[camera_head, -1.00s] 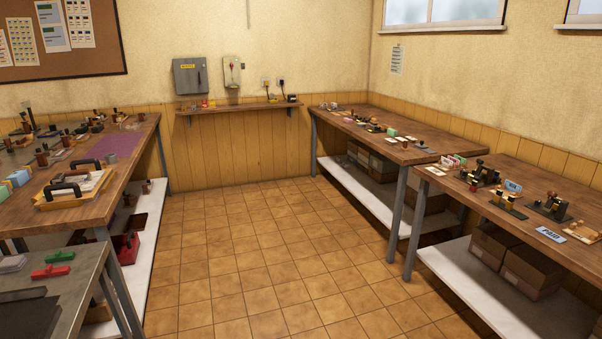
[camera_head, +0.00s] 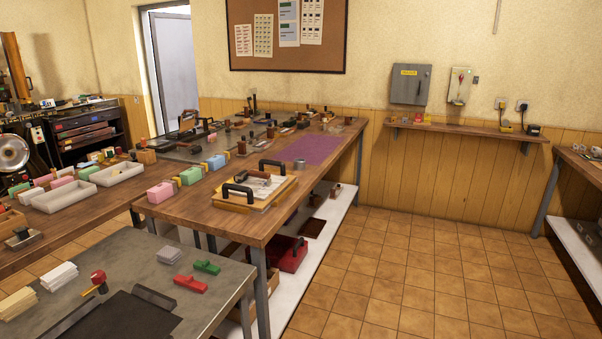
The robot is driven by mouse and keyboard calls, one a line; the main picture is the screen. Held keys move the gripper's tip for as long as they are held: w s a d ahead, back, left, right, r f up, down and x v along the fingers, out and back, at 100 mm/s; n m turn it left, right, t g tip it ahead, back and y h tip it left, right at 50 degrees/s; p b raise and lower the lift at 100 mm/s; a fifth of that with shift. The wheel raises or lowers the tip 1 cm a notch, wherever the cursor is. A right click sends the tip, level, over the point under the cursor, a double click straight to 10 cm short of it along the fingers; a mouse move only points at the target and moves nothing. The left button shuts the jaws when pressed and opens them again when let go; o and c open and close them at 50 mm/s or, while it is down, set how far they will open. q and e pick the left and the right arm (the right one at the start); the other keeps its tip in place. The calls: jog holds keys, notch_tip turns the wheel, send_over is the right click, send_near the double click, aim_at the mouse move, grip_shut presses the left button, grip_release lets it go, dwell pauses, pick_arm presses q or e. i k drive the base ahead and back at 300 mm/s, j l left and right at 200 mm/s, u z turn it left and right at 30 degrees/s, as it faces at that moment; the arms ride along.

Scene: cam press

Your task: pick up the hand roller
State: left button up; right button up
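A small tool with a red cylinder-like end and a wooden-coloured handle (camera_head: 97,281) lies on the grey metal-topped table (camera_head: 226,292) at the lower left. It looks like a hand roller, though it is too small to be sure. It lies beside a dark flat slab (camera_head: 118,320). Neither of my grippers is in view.
Red (camera_head: 190,283) and green (camera_head: 207,267) blocks and paper stacks (camera_head: 59,276) share the metal table. A long wooden workbench (camera_head: 236,222) behind it carries a tray with black handles (camera_head: 253,189) and many small tools. The tiled floor (camera_head: 400,280) at right is clear.

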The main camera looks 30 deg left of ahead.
aim_at(238, 178)
jog(key=i+z, duration=0.2)
jog(key=i, duration=1.2)
